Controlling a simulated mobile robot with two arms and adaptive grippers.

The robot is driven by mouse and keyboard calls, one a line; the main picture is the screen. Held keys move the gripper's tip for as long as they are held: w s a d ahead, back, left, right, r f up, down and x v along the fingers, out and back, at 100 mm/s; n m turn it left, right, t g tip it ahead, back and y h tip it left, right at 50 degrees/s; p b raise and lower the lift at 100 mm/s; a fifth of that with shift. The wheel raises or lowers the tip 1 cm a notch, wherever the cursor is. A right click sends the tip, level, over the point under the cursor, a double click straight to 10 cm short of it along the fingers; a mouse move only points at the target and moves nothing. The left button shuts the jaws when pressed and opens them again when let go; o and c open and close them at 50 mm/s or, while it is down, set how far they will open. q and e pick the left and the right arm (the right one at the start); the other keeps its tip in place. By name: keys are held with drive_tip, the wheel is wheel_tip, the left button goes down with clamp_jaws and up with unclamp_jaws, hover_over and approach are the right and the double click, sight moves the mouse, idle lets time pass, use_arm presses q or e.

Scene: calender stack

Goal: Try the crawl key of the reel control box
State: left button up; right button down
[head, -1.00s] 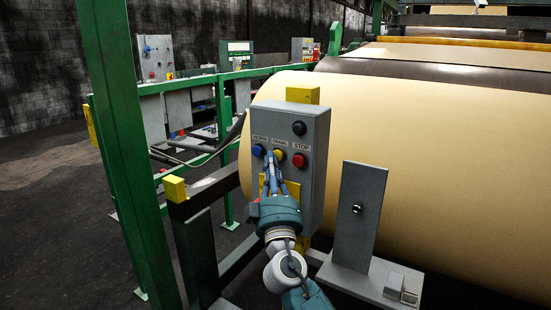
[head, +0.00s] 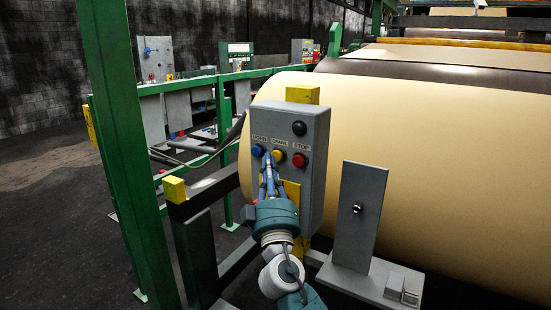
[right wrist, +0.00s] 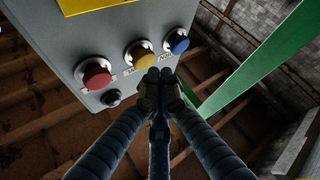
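The reel control box (head: 316,150) is a grey box with a blue HORN button (head: 258,150), a yellow CRAWL key (head: 279,156), a red STOP button (head: 299,160) and a black knob (head: 299,128) above. My right gripper (head: 268,157) is shut and empty, its fingertips in front of the box between the blue and yellow buttons. In the right wrist view the closed fingertips (right wrist: 160,80) appear just beside the yellow key (right wrist: 140,54), with the blue button (right wrist: 177,41) close by. Whether they touch the key cannot be told. My left gripper is not in view.
A large tan paper roll (head: 430,170) lies behind the box. A green post (head: 122,150) and a dark beam with a yellow end block (head: 174,189) stand left. A grey bracket (head: 358,215) stands on the right.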

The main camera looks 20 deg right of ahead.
drive_tip(key=shift+a, duration=0.15)
drive_tip(key=shift+s+a+b, duration=0.2)
drive_tip(key=shift+s+a, duration=0.6)
drive_tip(key=shift+a, duration=0.2)
drive_tip(key=shift+s+a+b, duration=0.2)
drive_tip(key=shift+s+a, duration=0.6)
drive_tip(key=shift+a, duration=0.15)
